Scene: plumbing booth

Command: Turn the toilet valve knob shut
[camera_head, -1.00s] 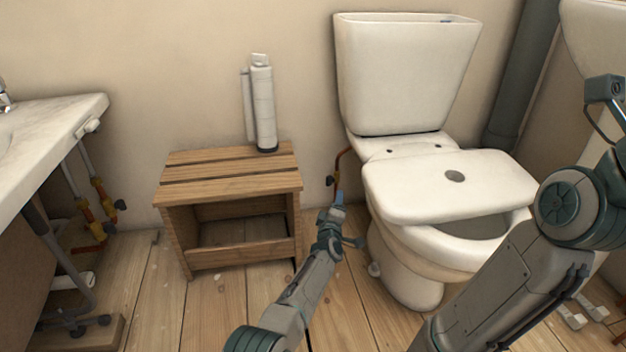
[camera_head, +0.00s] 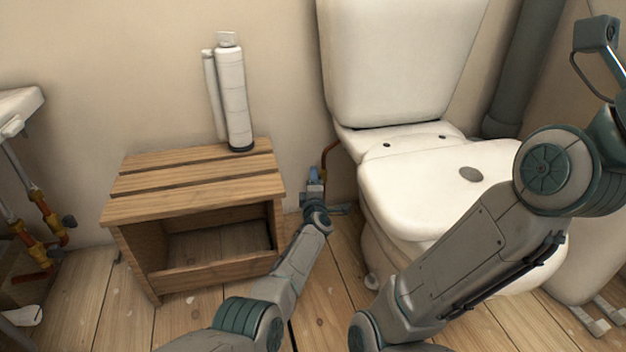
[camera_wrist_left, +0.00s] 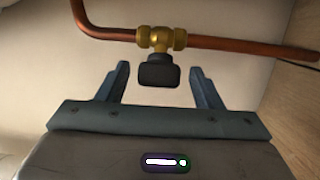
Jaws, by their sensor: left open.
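The toilet valve is a brass fitting (camera_wrist_left: 161,38) on a copper pipe (camera_wrist_left: 225,43), with a dark knob (camera_wrist_left: 159,74) facing my gripper in the left wrist view. My left gripper (camera_wrist_left: 158,82) is open. Its two fingers stand either side of the knob, with a gap on each side, and the knob sits near the fingertips. In the head view the left gripper (camera_head: 314,174) is by the wall, left of the toilet, and hides the valve. The copper pipe rises beside it. My right arm crosses the front of the toilet, with its gripper (camera_head: 596,34) at the upper right, its fingers unclear.
The white toilet (camera_head: 425,190) stands right of the left gripper. A wooden stool (camera_head: 200,190) with a white cylinder (camera_head: 235,100) on it stands to the left. Sink pipes (camera_head: 45,220) are at the far left. Some floor is free between stool and toilet.

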